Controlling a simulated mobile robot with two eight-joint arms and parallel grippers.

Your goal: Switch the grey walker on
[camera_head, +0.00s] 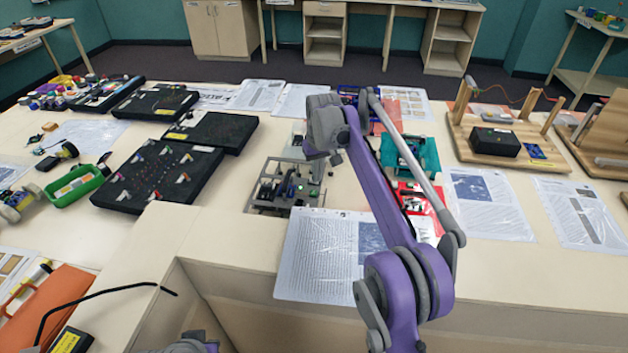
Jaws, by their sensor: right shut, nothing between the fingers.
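The grey walker (262,196) is a small open-framed machine with dark parts inside, standing on the table left of the picture's middle. A small bright green spot shows on its right part. I cannot make out its switch. My right gripper (336,158) is shut and empty, pointing down above and just right of the walker's far side. I cannot tell whether it touches anything. My right arm comes up from the bottom and hides part of the table behind it. Only a grey and purple part of my left arm shows at the bottom edge; its gripper is out of view.
A teal machine (424,152) and a red machine (428,207) stand right of my right arm. Black boards (140,190) lie to the left, beside a green tray (72,197). Wooden rigs (545,155) stand at right. A printed sheet (305,250) lies in front.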

